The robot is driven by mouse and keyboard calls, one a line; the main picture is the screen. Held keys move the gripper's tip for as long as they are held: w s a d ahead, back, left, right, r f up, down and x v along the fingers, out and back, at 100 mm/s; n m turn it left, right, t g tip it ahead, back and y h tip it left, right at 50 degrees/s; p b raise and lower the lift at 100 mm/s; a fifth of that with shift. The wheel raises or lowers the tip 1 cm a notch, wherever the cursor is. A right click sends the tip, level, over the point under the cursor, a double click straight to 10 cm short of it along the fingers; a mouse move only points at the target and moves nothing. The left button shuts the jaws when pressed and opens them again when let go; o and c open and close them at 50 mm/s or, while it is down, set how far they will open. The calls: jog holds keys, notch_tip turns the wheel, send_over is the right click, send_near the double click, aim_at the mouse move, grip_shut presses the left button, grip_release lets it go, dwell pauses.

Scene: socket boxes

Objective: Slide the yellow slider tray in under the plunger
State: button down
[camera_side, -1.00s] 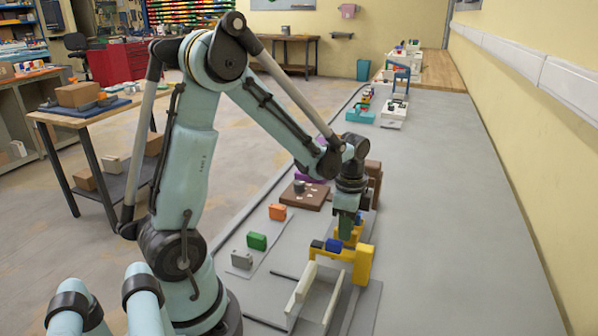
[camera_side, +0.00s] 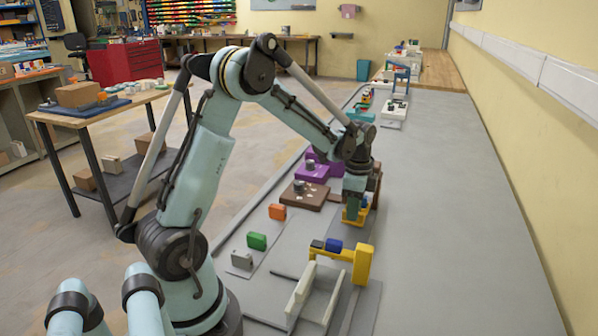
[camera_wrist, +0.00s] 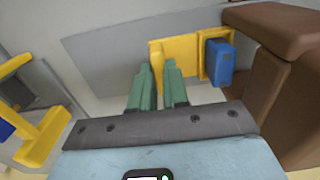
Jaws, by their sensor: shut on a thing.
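The yellow slider tray (camera_wrist: 180,50) lies at the upper middle of the wrist view, with a blue block (camera_wrist: 218,62) at its right end. My gripper (camera_wrist: 158,70) has its green fingers shut on the tray's near part; the exact contact is partly hidden. In the side view my gripper (camera_side: 353,216) points down over the tray (camera_side: 348,223), which is mostly hidden behind it. A brown stand (camera_wrist: 275,27) with an overhanging block is at the right of the wrist view, close to the blue block. I cannot make out the plunger itself.
A yellow bracket (camera_side: 362,264) with blue and dark blocks stands nearer the camera, beside a cream channel (camera_side: 300,290). A brown plate (camera_side: 300,202) and purple fixture (camera_side: 312,172) stand farther back. The right bench is clear.

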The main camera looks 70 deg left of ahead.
jog(key=c, duration=1.1)
grip_release()
notch_tip(320, 180, up, 12)
jog(key=shift+r, duration=0.1)
jog(key=shift+c, duration=0.5)
